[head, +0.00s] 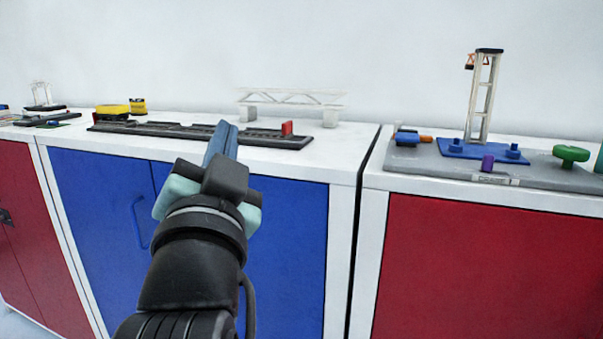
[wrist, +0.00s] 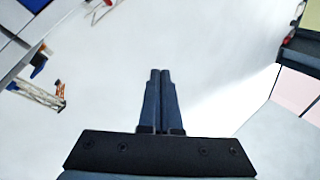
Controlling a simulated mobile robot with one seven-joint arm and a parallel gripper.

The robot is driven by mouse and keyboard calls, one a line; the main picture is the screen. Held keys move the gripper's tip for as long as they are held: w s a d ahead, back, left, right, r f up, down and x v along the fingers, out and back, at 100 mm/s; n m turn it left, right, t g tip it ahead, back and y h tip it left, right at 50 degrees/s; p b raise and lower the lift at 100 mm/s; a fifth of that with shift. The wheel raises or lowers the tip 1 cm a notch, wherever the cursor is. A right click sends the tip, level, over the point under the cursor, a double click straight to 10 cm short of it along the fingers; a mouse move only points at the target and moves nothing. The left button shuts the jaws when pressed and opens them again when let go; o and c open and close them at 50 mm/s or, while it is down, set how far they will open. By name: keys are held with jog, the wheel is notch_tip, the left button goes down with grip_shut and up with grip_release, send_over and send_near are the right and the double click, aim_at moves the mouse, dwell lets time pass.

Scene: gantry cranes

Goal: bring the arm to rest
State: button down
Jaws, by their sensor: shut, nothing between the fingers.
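My gripper (head: 222,143) is raised in front of the blue cabinet in the head view, its blue fingers pointing up and away from me. In the wrist view the two dark blue fingers (wrist: 160,72) lie side by side, closed, with nothing between them. My arm rises from the bottom of the head view, left of the middle. The fingertips overlap the black track on the counter in the picture; I cannot tell how far apart they are.
A black track (head: 190,131) with a red block (head: 287,128) lies on the white counter, a white truss bridge (head: 290,97) behind it. At right, a grey board (head: 400,158) bears a tower crane (head: 482,98) and a green knob (head: 571,153). Yellow blocks (head: 112,111) stand at left.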

jog(key=s+d+r+n+t+h, duration=0.1)
jog(key=s+d+r+n+t, duration=0.3)
jog(key=s, duration=0.3)
jog(key=s+d+r+n+t+h, duration=0.1)
jog(key=s+d+r, duration=0.4)
jog(key=s+r, duration=0.1)
notch_tip(320, 180, up, 28)
jog(key=s+p, duration=0.1)
jog(key=p, duration=2.6)
jog(key=shift+a+n+t, duration=0.15)
jog(key=shift+n+t, duration=0.15)
jog(key=shift+r, duration=0.1)
